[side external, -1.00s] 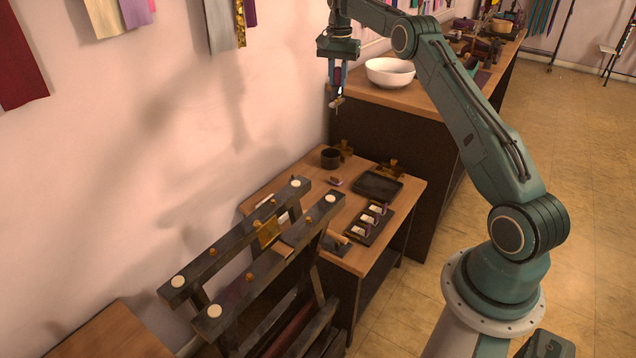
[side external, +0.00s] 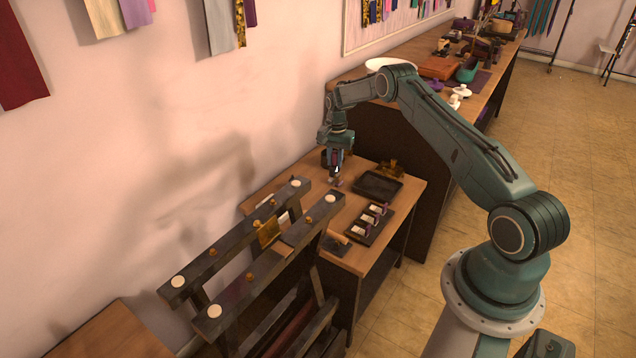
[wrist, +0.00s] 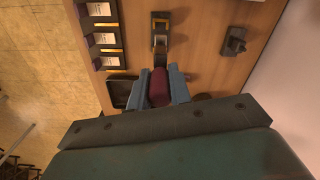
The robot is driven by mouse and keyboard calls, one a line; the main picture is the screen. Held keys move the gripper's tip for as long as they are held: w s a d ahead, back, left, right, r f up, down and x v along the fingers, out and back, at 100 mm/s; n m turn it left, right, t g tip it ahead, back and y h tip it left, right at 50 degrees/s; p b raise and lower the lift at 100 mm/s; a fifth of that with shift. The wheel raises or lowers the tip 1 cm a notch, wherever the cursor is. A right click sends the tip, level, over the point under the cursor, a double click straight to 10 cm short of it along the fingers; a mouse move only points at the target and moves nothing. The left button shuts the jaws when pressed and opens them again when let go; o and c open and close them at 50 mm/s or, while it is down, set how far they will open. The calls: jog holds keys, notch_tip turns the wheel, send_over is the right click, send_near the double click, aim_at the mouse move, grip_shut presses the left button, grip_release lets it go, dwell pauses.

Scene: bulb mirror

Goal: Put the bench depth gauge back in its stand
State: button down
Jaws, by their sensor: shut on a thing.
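My gripper (side external: 336,172) hangs low over the back part of the small wooden table. In the wrist view its pale blue fingers are closed on a maroon piece (wrist: 158,88), which I take to be the depth gauge. The lower end of the gauge is small and mostly hidden, close above the tabletop; I cannot tell whether it touches. I cannot tell which of these is the stand.
A black tray (side external: 378,186) and a tray of labelled pieces (side external: 370,223) lie right of my gripper. A gold bracket (side external: 390,169) stands at the back. A dark rack (side external: 255,262) stands in front of the table. A white bowl (side external: 391,64) is on the counter behind.

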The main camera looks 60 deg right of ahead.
aim_at(334, 177)
jog(key=shift+f, duration=1.85)
jog(key=shift+f, duration=0.15)
jog(key=shift+f, duration=1.85)
jog(key=shift+f, duration=0.45)
jog(key=shift+f, duration=0.35)
jog(key=shift+f, duration=0.1)
jog(key=c, duration=1.2)
grip_release()
